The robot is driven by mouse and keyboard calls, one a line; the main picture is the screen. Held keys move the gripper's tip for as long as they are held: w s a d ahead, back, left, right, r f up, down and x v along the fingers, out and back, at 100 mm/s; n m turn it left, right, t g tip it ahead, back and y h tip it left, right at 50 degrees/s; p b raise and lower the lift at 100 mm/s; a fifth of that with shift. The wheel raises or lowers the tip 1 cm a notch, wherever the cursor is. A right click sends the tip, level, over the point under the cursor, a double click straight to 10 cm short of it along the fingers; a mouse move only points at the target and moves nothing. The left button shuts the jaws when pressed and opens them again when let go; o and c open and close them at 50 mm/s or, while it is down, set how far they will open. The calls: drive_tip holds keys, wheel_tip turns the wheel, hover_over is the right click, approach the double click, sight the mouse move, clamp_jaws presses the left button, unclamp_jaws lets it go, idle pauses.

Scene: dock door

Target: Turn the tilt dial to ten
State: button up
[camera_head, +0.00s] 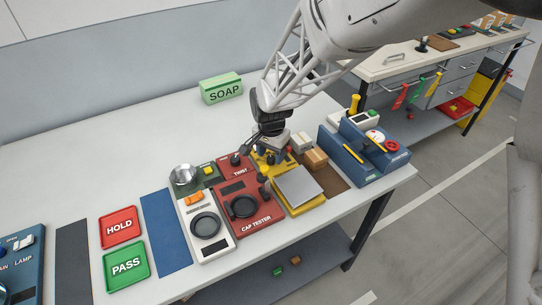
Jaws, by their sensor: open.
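No label reading "tilt" or number ten is legible, so I cannot tell which control is the tilt dial. My gripper (258,152) is open and points down over the back of the red cap tester (232,208) and the yellow device (295,205). It hides part of both, and I cannot tell whether it touches anything. The cap tester has a black round part at its front, dark knobs and a "TWIST" label. The yellow device has a grey square plate (298,187). A blue device (362,162) at the right has a white round gauge (375,136) and yellow handles.
A white device (208,243) with a black ring stands left of the cap tester. Red HOLD (122,227) and green PASS (126,265) trays lie farther left. A green SOAP box (221,89) stands behind. Small boxes (315,158) crowd the gripper's right. The back left table is clear.

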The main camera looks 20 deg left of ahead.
sight(273, 158)
drive_tip(key=shift+r, duration=3.1)
drive_tip(key=shift+d, duration=0.1)
drive_tip(key=shift+d+r, duration=0.2)
drive_tip(key=shift+d, duration=0.05)
drive_tip(key=s+d+r, duration=0.2)
drive_tip(key=d+r, duration=0.2)
drive_tip(key=d, duration=0.3)
drive_tip(key=s+d+r+n+t, duration=0.1)
drive_tip(key=s+d+r, duration=0.1)
drive_tip(key=d+r, duration=0.35)
drive_tip(key=s+d+r, duration=0.2)
drive_tip(key=s+d, duration=0.1)
drive_tip(key=d, duration=0.5)
drive_tip(key=s+d+r+n+t, duration=0.1)
drive_tip(key=s+d+r, duration=0.2)
drive_tip(key=s+d, duration=1.2)
drive_tip(key=shift+s+d+n+t, duration=0.3)
drive_tip(key=shift+s+d+n, duration=0.1)
drive_tip(key=shift+s, duration=0.5)
drive_tip(key=shift+c, duration=0.3)
